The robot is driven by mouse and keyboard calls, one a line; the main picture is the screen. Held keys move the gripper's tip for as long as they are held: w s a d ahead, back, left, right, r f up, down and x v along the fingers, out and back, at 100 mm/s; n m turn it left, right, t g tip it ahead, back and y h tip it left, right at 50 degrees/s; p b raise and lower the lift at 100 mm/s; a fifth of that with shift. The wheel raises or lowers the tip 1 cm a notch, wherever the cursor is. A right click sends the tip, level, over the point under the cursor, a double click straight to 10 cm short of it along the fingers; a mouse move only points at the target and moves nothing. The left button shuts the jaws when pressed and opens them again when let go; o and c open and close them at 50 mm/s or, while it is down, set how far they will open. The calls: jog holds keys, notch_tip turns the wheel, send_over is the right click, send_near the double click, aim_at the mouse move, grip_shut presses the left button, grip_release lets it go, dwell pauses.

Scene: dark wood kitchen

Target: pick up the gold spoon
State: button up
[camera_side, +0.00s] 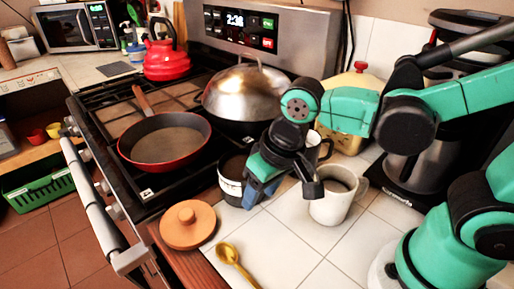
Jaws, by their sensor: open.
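The gold spoon (236,262) lies on the white tiled counter near the bottom of the picture. Its bowl points up and left, and its handle runs down toward the bottom edge. My gripper (282,196) is open, above the counter behind and to the right of the spoon, clearly apart from it. It hangs in front of a dark pot (231,187) and beside a white mug (334,203). I cannot tell whether it touches either one.
A round terracotta lid (187,222) lies left of the spoon, by the wooden counter edge (190,262). A red pan (165,146) and a domed wok lid (247,92) are on the stove. White tiles (298,252) right of the spoon are clear. A yellow jar (350,92) stands behind.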

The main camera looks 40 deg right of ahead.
aim_at(249, 279)
jog(key=s+a+f+g, duration=0.1)
jog(key=a, duration=0.1)
jog(key=s+a+f+g, duration=0.1)
jog(key=s+a, duration=0.1)
jog(key=s+a+f+h, duration=0.1)
jog(key=a+f, duration=0.1)
jog(key=shift+s+a+g, duration=0.15)
jog(key=shift+a+g, duration=0.2)
jog(key=shift+g, duration=0.05)
jog(key=shift+s+a+f, duration=0.1)
jog(key=shift+s+f, duration=0.05)
jog(key=shift+f, duration=2.75)
jog(key=shift+f, duration=0.1)
jog(key=shift+c, duration=0.2)
grip_shut()
